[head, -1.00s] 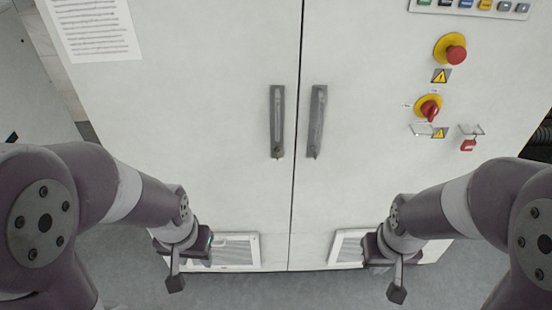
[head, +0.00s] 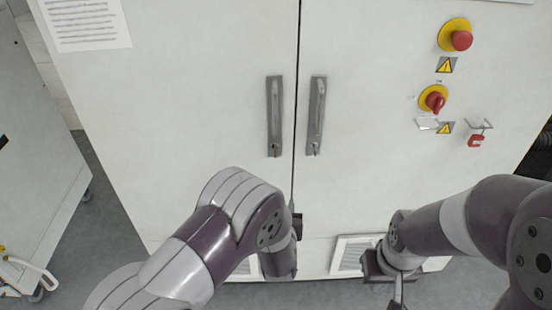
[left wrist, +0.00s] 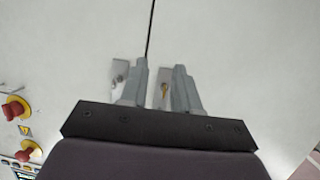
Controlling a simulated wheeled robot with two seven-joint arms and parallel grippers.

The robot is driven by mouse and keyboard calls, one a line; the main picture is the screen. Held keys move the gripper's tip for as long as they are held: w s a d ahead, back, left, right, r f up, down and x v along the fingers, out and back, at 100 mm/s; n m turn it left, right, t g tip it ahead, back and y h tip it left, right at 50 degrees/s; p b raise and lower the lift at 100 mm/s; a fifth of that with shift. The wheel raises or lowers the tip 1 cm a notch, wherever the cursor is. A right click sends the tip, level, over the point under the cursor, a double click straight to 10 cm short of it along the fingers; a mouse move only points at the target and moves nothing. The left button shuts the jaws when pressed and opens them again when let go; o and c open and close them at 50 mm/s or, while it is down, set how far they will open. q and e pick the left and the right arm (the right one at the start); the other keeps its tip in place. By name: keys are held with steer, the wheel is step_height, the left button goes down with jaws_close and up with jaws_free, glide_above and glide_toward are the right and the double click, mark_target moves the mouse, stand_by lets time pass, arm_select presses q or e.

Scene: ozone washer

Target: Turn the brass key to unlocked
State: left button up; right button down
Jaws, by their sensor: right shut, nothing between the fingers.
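The small brass key (head: 275,151) sits at the lower end of the left door's grey handle (head: 274,115). The key also shows in the left wrist view (left wrist: 164,90), in the gap between the two grey fingers. My left gripper (left wrist: 160,67) is open, in front of the door and apart from the key as far as I can see. In the head view my left forearm hides most of that gripper. The key's turn position is too small to tell. My right gripper (head: 373,265) is shut and empty, low before the right door.
The right door's handle (head: 316,115) is close beside the seam. A red emergency button (head: 461,40), a red rotary switch (head: 435,101) and a red padlock (head: 477,140) are at the right. A white cart (head: 35,180) stands at the left.

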arm_select(q)
step_height(320, 180, up, 7)
steer(key=w+a+n+t+y, duration=0.1)
steer(key=w+a+t+y, duration=0.1)
steer(key=t, duration=0.1)
steer(key=shift+h, duration=0.3)
steer(key=w, duration=0.3)
steer(key=w+p, duration=0.1)
steer(key=w, duration=0.3)
steer(key=w+p, duration=0.1)
steer(key=w, duration=0.3)
steer(key=shift+a, duration=0.35)
steer(key=shift+w+f+p, duration=0.15)
steer(key=shift+w+p, duration=0.15)
steer(key=shift+w, duration=0.3)
jaws_close()
